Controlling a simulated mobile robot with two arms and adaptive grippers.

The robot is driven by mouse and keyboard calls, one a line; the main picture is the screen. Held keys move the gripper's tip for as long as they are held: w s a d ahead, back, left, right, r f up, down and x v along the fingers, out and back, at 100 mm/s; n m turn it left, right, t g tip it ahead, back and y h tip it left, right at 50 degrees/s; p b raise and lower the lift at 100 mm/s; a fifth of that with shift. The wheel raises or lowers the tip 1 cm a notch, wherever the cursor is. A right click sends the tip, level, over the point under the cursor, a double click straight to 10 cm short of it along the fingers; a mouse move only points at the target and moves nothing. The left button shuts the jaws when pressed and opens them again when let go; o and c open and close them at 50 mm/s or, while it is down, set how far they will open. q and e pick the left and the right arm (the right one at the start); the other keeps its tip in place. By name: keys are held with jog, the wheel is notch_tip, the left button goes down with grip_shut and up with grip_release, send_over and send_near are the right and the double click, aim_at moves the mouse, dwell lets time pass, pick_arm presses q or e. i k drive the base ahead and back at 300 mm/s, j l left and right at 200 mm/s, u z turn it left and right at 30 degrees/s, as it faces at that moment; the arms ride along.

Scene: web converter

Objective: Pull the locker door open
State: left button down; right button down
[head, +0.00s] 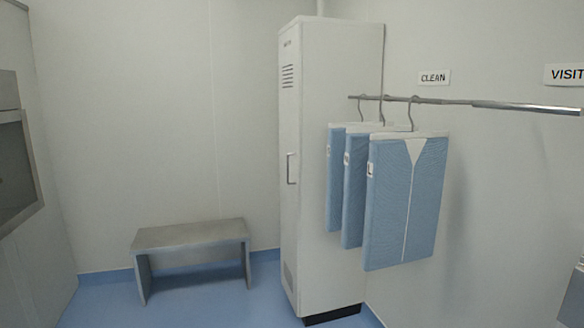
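A tall, narrow white locker (342,60) stands against the right wall, near the far corner. Its door (291,220) is on the left-facing side and looks shut, with vent slots near the top and bottom. A grey bar handle (290,169) sits about halfway up the door. Neither of my grippers is in view.
Several blue garments (405,205) hang from a metal rail (470,103) on the right wall, partly covering the locker's side. A grey bench (190,236) stands left of the locker. Blue floor (215,305) is clear in front.

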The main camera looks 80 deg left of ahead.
aim_at(290, 41)
jog(key=u, duration=2.75)
jog(key=i+j, duration=0.2)
jog(key=i, duration=0.25)
jog(key=i+j, duration=0.2)
jog(key=i, duration=0.2)
